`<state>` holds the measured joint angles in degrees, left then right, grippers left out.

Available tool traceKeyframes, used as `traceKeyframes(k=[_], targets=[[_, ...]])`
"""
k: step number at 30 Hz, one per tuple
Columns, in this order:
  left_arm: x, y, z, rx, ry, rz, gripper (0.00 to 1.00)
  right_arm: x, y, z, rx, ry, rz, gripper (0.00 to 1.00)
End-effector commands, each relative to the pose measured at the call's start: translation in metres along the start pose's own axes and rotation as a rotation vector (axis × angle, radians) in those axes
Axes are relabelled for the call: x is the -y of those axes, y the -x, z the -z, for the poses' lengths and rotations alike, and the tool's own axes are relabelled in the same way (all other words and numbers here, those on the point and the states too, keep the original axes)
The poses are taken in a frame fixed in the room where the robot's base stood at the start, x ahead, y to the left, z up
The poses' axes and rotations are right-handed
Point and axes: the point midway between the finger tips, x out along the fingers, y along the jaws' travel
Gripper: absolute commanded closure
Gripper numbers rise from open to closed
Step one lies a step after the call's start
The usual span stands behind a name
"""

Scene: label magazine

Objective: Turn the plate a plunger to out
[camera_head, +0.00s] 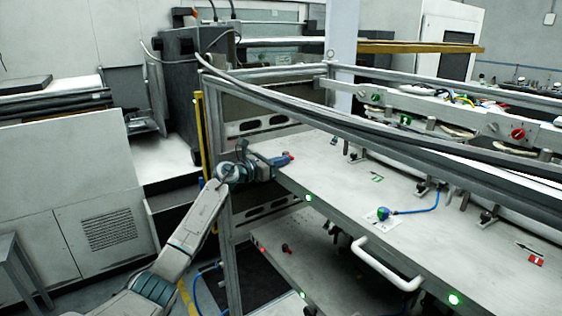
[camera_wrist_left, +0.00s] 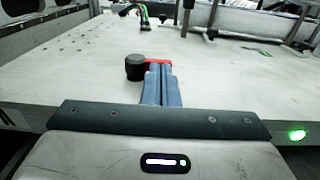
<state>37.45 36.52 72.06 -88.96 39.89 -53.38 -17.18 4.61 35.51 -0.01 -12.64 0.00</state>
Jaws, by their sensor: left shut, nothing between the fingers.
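My left gripper (camera_head: 286,160) is at the near left corner of the upper plate (camera_head: 330,180), low over its surface. In the left wrist view its blue fingers (camera_wrist_left: 161,84) are shut together with nothing between them. A short black round knob (camera_wrist_left: 135,67), likely a plunger, stands upright on the plate just left of the fingers. Whether they touch it I cannot tell. A red piece (camera_wrist_left: 157,61) shows beyond the fingertips beside the knob. In the head view the knob is hidden behind the gripper. My right gripper is not in view.
A blue-green knob (camera_head: 383,213) with a blue hose stands farther along the plate. A white handle (camera_head: 385,265) juts from its front edge. A lower plate (camera_head: 310,258) carries a small red-topped knob (camera_head: 285,248). A grey rail (camera_head: 380,140) runs above the upper plate.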

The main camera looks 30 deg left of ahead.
Motion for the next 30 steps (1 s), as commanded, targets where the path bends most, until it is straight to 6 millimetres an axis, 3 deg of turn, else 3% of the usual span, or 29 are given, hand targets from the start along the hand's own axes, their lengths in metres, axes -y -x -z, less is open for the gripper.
traceKeyframes(k=[30], targets=[[0.012, -0.012, 0.001, 0.002, 0.0, 0.003, 1.0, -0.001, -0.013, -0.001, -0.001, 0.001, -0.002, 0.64]])
